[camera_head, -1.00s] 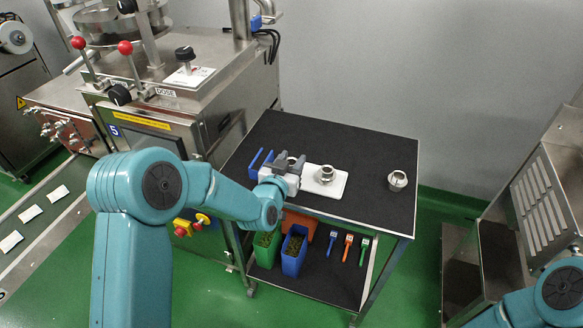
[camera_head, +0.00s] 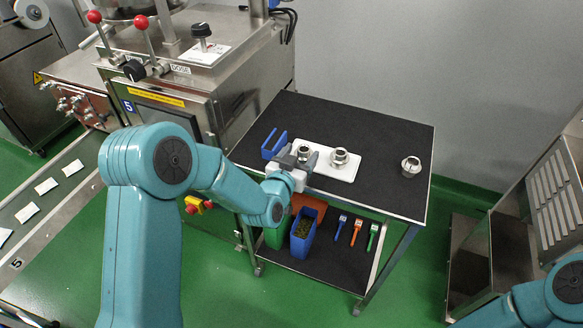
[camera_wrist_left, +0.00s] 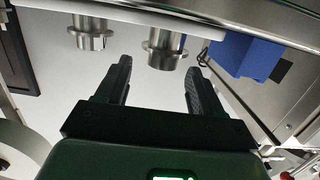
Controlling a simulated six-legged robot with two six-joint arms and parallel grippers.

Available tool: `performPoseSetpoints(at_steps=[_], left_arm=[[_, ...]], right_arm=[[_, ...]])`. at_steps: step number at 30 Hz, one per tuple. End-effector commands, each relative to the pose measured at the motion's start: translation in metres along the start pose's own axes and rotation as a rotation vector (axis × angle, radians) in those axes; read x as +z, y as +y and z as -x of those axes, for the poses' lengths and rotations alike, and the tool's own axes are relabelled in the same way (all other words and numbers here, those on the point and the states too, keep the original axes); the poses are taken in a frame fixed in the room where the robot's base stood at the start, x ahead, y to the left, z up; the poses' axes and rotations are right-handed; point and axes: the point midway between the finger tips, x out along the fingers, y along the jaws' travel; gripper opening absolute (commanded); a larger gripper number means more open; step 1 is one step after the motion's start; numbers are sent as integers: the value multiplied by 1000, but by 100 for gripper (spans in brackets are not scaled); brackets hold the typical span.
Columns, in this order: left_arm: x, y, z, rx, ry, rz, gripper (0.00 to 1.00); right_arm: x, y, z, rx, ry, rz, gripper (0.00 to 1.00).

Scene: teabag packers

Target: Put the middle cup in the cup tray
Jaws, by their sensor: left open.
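The white cup tray (camera_head: 347,174) lies on the black table top (camera_head: 375,192). Two steel cups stand upright on it: the left cup (camera_head: 304,152) and the middle cup (camera_head: 339,157). A third steel cup (camera_head: 411,167) stands on the bare table top at right. My left gripper (camera_head: 296,162) is open at the tray's left front, close to the left cup. In the upside-down left wrist view, a cup (camera_wrist_left: 165,48) is just beyond the fingertips, apparently not gripped, and a second cup (camera_wrist_left: 90,35) is further left. My right gripper is out of view.
A blue holder (camera_head: 272,145) stands left of the tray. A steel machine (camera_head: 215,85) is at the table's left. The lower shelf holds a blue bin (camera_head: 302,235) and several small tools. The table's right part is mostly clear.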

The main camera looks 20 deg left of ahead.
Motion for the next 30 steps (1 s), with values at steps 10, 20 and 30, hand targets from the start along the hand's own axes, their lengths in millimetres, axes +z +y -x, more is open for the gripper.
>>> performPoseSetpoints(at_steps=[10,20,30], left_arm=[[1,0,74,0,1,-1,67],[20,4,90,15,-64,17,67],[261,61,206,127,-1013,313,67]], right_arm=[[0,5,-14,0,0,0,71],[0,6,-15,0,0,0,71],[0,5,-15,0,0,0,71]])
